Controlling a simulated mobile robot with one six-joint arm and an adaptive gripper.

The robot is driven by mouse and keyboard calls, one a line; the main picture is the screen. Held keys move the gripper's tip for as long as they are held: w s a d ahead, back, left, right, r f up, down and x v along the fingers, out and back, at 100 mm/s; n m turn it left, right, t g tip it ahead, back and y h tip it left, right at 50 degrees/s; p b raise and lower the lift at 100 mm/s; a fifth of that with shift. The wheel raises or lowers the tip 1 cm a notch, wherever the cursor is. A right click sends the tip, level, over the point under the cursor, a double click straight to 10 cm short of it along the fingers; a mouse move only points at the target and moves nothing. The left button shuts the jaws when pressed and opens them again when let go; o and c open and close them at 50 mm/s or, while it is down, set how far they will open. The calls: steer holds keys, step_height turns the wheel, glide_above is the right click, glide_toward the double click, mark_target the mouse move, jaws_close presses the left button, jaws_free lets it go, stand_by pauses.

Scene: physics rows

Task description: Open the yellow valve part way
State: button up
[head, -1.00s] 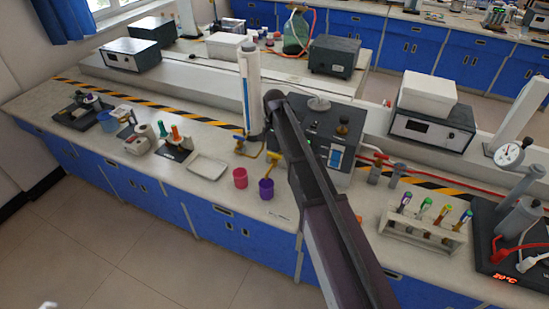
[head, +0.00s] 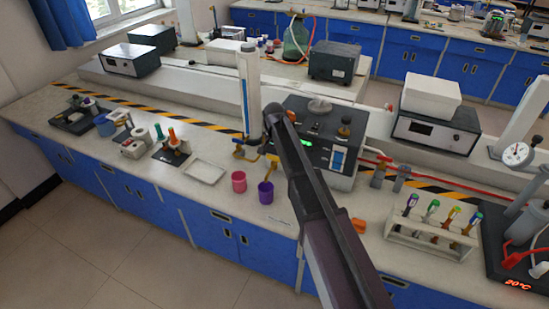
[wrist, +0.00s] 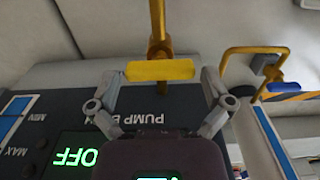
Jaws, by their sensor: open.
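The yellow valve handle (wrist: 160,70) is a short crossbar on a brass pipe in the wrist view. It lies crosswise between the spread fingers of my gripper (wrist: 161,78), with a gap at each end. My gripper is open and holds nothing. In the head view the yellow valve (head: 272,160) shows at the front of the pump box (head: 320,130), just left of my arm. My gripper is hidden behind my arm there. The pump display reads OFF, upside down in the wrist view.
A blue-handled valve (wrist: 290,87) on a brass pipe is close on the right in the wrist view. Below the taps in the head view stand a pink cup (head: 239,182) and a purple cup (head: 265,193). A test-tube rack (head: 432,240) stands to the right.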

steer(key=c, duration=0.8)
steer(key=shift+n, duration=0.4)
steer(key=n, duration=0.4)
steer(key=shift+d, duration=0.1)
steer(key=n, duration=0.4)
stand_by(0.3)
steer(key=o, duration=0.8)
